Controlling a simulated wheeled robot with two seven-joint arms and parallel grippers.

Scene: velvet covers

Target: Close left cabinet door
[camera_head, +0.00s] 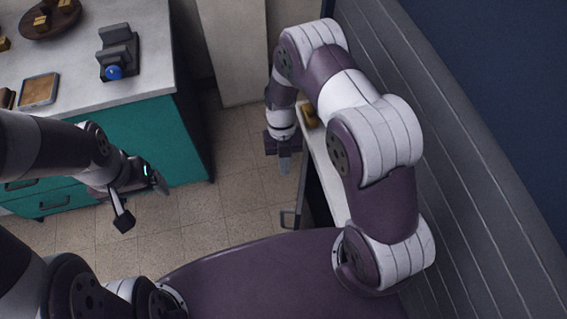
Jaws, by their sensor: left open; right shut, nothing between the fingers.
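A low cabinet with a white top (324,170) stands at the right, partly hidden behind my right arm. Its dark front (314,204) faces left, and a dark handle (289,218) sticks out near its lower end. I cannot tell which panel is the left door or how far it stands open. My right gripper (285,163) is shut and empty, pointing down just left of the cabinet's far end, apart from the handle. My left gripper (143,202) is open and empty, in front of the teal counter, well away from the cabinet.
The teal counter (150,142) with drawers stands at left; a tray (39,91), a round board (50,22) and a dark device with a blue knob (118,52) lie on it. A grey panelled surface (450,160) bounds the right. Tiled floor (235,190) between is clear.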

